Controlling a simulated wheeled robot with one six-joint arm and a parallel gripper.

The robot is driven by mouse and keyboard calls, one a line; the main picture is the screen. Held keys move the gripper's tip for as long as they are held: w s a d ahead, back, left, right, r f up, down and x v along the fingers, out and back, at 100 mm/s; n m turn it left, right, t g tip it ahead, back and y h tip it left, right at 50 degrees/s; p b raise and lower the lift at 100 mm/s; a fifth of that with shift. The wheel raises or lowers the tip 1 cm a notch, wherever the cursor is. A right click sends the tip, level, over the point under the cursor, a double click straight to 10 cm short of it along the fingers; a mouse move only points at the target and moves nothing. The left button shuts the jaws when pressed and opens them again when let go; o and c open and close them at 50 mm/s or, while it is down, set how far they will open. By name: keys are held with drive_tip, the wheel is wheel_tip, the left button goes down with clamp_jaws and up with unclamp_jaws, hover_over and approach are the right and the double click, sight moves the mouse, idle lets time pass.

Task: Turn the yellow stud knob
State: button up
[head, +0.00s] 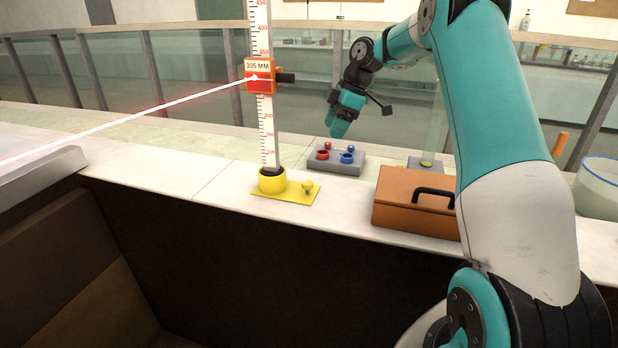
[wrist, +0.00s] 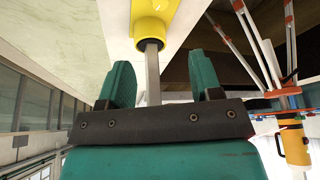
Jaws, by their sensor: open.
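The yellow stud knob (head: 307,186) stands on a short stem on a yellow base plate (head: 290,197), right of the yellow collar (head: 272,180) that holds an upright scale post. My gripper (head: 338,130) points down beyond and above the plate, over a grey block, well apart from the knob. In the wrist view my gripper (wrist: 160,70) shows two teal fingers apart with nothing clasped. A yellow collar (wrist: 152,27) with a grey post shows beyond them; the post lines up with the gap. I cannot make out the knob in the wrist view.
An orange slider (head: 260,77) reading 305 MM sits on the scale post, with a beam running left. A grey block (head: 337,160) carries red and blue fittings. A brown toolbox (head: 405,202) stands right of the plate. Bare ledge lies left of the collar.

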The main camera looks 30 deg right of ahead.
sight(307, 182)
drive_tip(key=p+x, duration=0.2)
drive_tip(key=x, duration=1.5)
drive_tip(key=shift+s+r, duration=0.1)
drive_tip(key=shift+c, duration=0.4)
drive_tip(key=c, duration=0.9)
drive_tip(key=shift+o, duration=0.2)
drive_tip(key=shift+m, duration=0.3)
drive_tip(key=m+t+b, duration=0.1)
drive_tip(key=m+b, duration=0.1)
drive_tip(key=shift+a+m+h, duration=0.1)
drive_tip(key=shift+m+h, duration=0.2)
drive_tip(key=m+h+b, duration=0.1)
drive_tip(key=m, duration=0.1)
drive_tip(key=shift+m+t, duration=0.4)
drive_tip(key=m+h+b, duration=0.1)
drive_tip(key=m, duration=0.2)
drive_tip(key=m+h+b, duration=0.1)
drive_tip(key=m, duration=0.2)
drive_tip(key=shift+s+a+t, duration=0.1)
drive_tip(key=shift+t, duration=0.2)
drive_tip(key=shift+m, duration=0.3)
